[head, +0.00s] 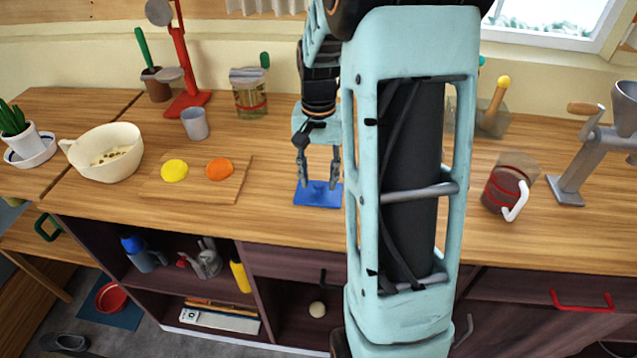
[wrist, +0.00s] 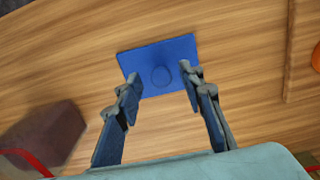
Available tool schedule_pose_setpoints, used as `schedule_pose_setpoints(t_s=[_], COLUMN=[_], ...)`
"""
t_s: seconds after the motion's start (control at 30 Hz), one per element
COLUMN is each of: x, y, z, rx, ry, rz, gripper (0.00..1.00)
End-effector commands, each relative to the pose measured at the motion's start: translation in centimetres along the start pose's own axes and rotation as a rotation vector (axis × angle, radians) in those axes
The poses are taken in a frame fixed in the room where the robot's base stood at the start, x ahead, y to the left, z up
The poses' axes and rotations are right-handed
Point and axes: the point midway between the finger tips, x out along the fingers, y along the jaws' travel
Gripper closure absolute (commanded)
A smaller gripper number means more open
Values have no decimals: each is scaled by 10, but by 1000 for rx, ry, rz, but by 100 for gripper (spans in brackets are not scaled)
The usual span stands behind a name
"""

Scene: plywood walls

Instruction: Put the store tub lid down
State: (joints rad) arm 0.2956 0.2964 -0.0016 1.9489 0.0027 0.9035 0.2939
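A flat blue square with a round shape at its middle, which looks like the store tub lid (head: 318,194), lies on the wooden counter. It also shows in the wrist view (wrist: 160,58). My gripper (head: 318,183) is above it, pointing down; in the wrist view the gripper (wrist: 160,82) has its fingers wide apart on either side of the round shape, with nothing between them. I cannot tell whether the fingertips touch the square. A dark brown box-like thing (wrist: 45,135) with a red edge stands beside it in the wrist view, mostly hidden by my arm in the head view.
On the counter (head: 270,220) left of the lid are a board (head: 200,190) with yellow and orange discs, a cup (head: 195,123), a cream bowl (head: 105,150) and a jar (head: 249,98). Right are a red jug (head: 503,190) and a grinder (head: 600,140). Counter in front of the lid is clear.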

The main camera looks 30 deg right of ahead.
Motion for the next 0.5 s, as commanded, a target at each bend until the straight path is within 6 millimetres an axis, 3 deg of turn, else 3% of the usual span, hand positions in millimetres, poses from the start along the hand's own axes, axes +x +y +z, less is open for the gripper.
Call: schedule_pose_setpoints(t_s=[0.2,0.5], x=[-52,-91], y=[0,0], z=[-1,0], rx=[0,0], ry=[6,2], rz=[-2,-1], gripper=[64,64])
